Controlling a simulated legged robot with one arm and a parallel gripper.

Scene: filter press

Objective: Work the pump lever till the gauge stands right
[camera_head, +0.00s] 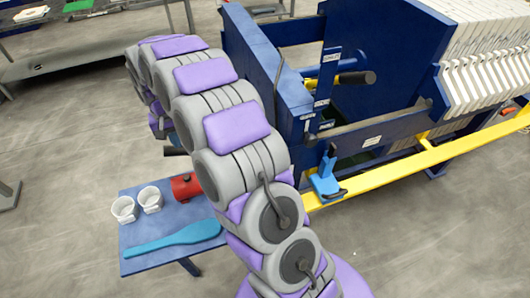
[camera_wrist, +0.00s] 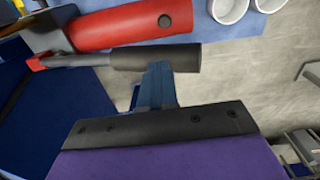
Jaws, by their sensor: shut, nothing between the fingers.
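A lever with a black grip (camera_wrist: 155,58), a grey rod and a red end lies across the upper part of the wrist view. I take it for the pump lever. My gripper (camera_wrist: 158,70) is shut and empty, its blue fingers ending at the lower edge of the black grip. I cannot tell whether they touch it. In the head view my arm hides most of the gripper, and a dark grip end (camera_head: 175,151) shows just left of the arm. I see no gauge face in either view.
A blue bench (camera_head: 150,262) holds two white cups (camera_head: 124,209), a red cylinder (camera_head: 186,186) and a blue paddle (camera_head: 175,241). The blue press frame (camera_head: 262,55), with a yellow rail (camera_head: 430,158) and another black-gripped lever (camera_head: 357,78), stands right of my arm.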

